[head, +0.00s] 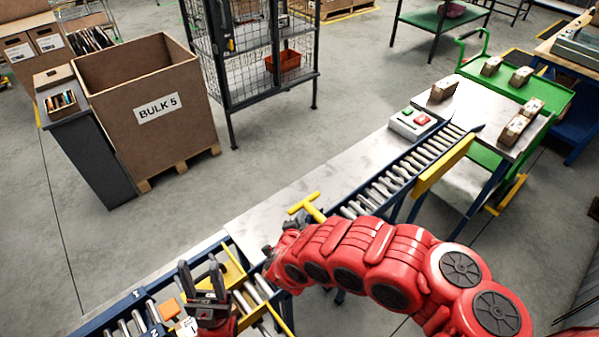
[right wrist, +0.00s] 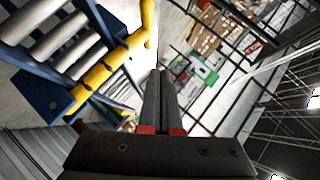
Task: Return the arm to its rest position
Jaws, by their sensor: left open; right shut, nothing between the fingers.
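My right arm (head: 370,250) is a red segmented arm that reaches in from the lower right, over the conveyor. In the right wrist view its gripper (right wrist: 164,78) is shut, with its two dark fingers together and nothing between them. In the head view that gripper is dark, small and partly hidden at the arm's far end, near the left conveyor. My left gripper (head: 202,278) is open and empty at the bottom left, fingers pointing up, in front of the left roller section. A small orange-and-white item (head: 168,309) lies just left of it.
A yellow T-shaped bar (head: 306,207) stands near the arm. The right roller conveyor (head: 405,172) leads to a table with several small cartons (head: 443,88). A button box (head: 413,123) sits beside it. A large bulk carton (head: 135,85) and wire cage (head: 255,60) stand behind; open floor lies between.

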